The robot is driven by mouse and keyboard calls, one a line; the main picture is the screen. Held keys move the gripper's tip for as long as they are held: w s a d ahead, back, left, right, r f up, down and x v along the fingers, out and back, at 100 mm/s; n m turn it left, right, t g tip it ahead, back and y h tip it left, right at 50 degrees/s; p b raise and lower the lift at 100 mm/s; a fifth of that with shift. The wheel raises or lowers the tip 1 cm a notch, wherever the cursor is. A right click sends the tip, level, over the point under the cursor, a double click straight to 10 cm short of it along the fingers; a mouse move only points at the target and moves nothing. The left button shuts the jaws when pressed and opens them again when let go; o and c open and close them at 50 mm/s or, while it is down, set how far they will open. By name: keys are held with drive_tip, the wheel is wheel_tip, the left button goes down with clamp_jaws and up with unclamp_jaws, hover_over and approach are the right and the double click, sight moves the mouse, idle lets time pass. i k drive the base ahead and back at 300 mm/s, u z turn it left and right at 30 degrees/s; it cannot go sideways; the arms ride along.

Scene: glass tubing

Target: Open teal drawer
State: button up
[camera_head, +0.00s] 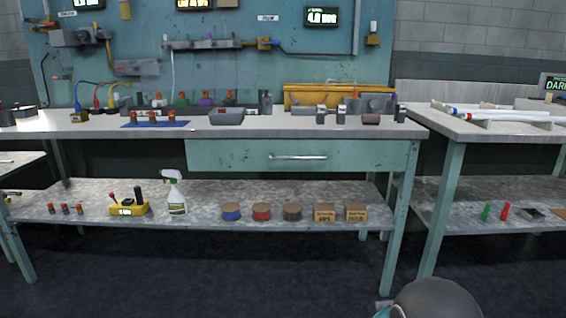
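The teal drawer (230,155) is set under the top of the middle workbench, toward its right side. Its front is flush with the bench frame and it looks closed. A horizontal metal bar handle (298,157) is mounted on the drawer front. Nothing covers the drawer or the handle. My gripper is not in this view. A dark rounded shape (436,300) with a teal edge shows at the bottom right, likely part of my arm.
The workbench top (370,131) holds tools and small parts. The floor in front is clear.

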sight(249, 154)
drive_tip(key=u, duration=1.05)
drive_tip(key=i, duration=0.6)
drive_tip(key=z, duration=0.65)
